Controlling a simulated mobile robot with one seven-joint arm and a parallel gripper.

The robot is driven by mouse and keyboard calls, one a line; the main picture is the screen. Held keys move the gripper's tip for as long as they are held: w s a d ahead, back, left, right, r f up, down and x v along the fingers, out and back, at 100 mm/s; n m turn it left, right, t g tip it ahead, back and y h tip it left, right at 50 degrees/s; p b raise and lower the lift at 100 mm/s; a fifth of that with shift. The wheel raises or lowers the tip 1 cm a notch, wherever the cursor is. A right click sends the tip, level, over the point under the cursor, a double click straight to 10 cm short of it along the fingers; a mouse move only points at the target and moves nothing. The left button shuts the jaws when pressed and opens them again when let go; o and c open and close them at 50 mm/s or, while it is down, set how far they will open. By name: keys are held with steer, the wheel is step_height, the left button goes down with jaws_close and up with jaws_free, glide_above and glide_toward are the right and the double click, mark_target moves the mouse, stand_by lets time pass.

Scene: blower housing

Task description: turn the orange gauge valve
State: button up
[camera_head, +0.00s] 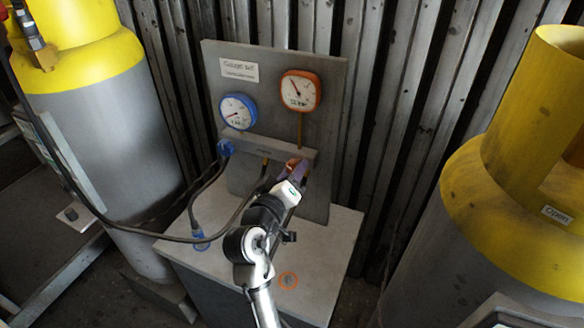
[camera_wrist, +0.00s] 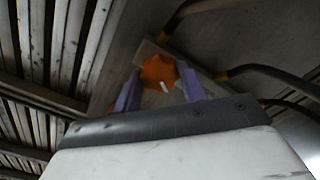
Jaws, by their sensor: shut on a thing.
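The orange gauge valve is a small knob (camera_wrist: 159,72) between my gripper's two purple fingers in the wrist view. My gripper (camera_wrist: 160,92) is shut on it. In the head view my gripper (camera_head: 296,170) reaches the right end of the grey manifold bar, and a bit of the orange valve (camera_head: 293,163) shows by the fingers; the rest is hidden. Above it, the orange gauge (camera_head: 301,91) is mounted on the grey panel. The blue gauge (camera_head: 238,111) is to its left, with the blue valve (camera_head: 225,148) below.
The grey panel (camera_head: 330,120) stands on a grey box (camera_head: 325,240). Dark hoses (camera_head: 205,185) run from the manifold toward the left. Large grey and yellow tanks stand at left (camera_head: 100,120) and right (camera_head: 470,220). A corrugated wall is close behind.

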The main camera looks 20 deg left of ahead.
steer(key=n, duration=1)
steer(key=shift+f, duration=0.1)
stand_by(0.4)
steer(key=o, duration=1)
steer(key=shift+c, duration=0.2)
steer(key=s, duration=1.3)
steer(key=shift+s+a, duration=0.25)
steer(key=shift+s, duration=0.15)
